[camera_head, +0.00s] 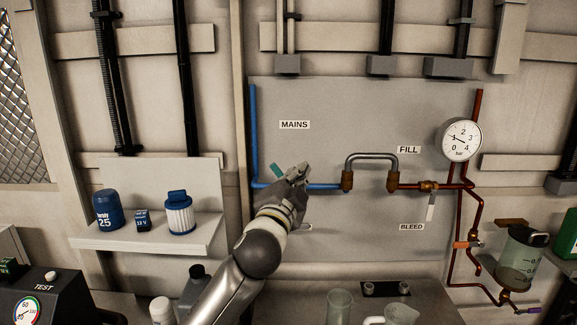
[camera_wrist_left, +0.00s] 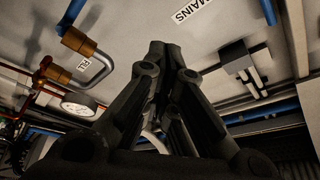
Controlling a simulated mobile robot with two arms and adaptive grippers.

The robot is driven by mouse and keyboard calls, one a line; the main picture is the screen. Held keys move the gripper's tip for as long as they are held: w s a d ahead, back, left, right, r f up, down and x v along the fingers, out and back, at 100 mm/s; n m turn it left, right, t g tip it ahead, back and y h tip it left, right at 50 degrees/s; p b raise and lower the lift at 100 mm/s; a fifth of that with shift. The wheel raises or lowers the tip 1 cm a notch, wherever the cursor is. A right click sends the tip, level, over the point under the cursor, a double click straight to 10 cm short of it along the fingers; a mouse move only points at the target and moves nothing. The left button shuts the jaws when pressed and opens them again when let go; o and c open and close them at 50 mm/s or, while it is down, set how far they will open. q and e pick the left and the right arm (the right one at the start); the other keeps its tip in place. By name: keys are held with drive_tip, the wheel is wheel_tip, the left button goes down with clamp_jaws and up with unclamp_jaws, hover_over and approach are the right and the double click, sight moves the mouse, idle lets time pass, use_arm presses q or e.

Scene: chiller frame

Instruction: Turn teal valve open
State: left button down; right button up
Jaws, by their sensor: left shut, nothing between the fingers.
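The teal valve handle (camera_head: 279,169) shows as a short teal piece slanting up left from the blue pipe, below the MAINS label (camera_head: 294,125). My left gripper (camera_head: 299,170) is shut and empty, just right of the teal handle and in front of the blue pipe (camera_head: 328,187). It hides the valve body and part of the pipe. I cannot tell whether it touches the handle. In the left wrist view the closed fingers (camera_wrist_left: 172,48) point at the panel, with the MAINS label (camera_wrist_left: 193,9) above; the teal handle is not clear there. My right gripper is not in view.
A grey hose loop (camera_head: 371,157) joins the blue pipe to the copper pipes. A valve with a white lever (camera_head: 430,207) and a pressure gauge (camera_head: 461,140) are to the right. A shelf (camera_head: 150,238) with canisters is left. Clear cups (camera_head: 339,305) stand below the panel.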

use_arm(q)
drive_tip(key=w+a+f+p, duration=0.1)
drive_tip(key=w+a+p, duration=0.1)
drive_tip(key=w, duration=0.4)
drive_tip(key=shift+w+f+p, duration=0.3)
drive_tip(key=shift+w+p, duration=0.05)
drive_tip(key=shift+p, duration=0.35)
